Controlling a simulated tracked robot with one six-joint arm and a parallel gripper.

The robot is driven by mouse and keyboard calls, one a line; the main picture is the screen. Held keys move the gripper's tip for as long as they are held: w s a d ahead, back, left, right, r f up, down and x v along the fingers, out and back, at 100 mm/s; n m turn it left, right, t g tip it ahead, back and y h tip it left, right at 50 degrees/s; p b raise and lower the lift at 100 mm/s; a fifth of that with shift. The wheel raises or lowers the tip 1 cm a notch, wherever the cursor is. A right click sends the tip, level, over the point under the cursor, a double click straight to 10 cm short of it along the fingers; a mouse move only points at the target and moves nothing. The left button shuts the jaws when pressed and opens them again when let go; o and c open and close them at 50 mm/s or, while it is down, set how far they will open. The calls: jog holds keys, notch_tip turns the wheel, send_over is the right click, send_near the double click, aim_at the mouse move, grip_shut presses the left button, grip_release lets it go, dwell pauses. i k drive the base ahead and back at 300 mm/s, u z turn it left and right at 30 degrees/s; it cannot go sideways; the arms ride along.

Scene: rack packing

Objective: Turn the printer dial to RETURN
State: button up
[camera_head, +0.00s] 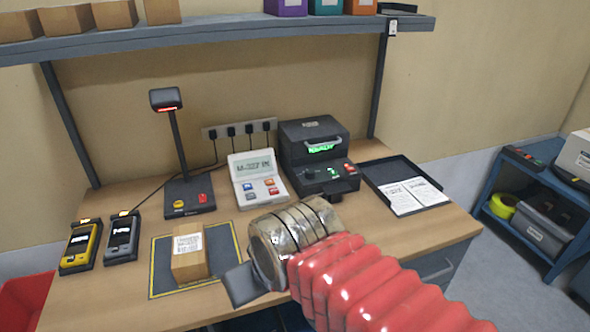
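The printer (301,135) is a dark boxy machine at the back of the desk, right of the white keypad device. A green lit display on its front seems to read READY. Below it the front panel has a small dark dial (310,173), with a green-lit spot and a red button beside it. The dial's setting is too small to read. My gripper (241,285) is at the desk's front, at the end of my red ribbed arm, left of and nearer than the printer and apart from it. Only a dark flat part shows, so its opening is unclear.
A cardboard box (189,259) stands on a yellow-edged mat (221,245). A scanner stand (188,199), a white keypad device (257,178) and two handhelds (81,244) (122,236) are on the desk. A black tray (385,171) with papers lies right of the printer. A shelf (230,37) hangs above.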

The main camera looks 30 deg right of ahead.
aim_at(309, 173)
jog(key=u, duration=0.1)
jog(key=k, duration=0.9)
jog(key=z, duration=0.5)
jog(key=i, duration=1.05)
jog(key=z, duration=0.05)
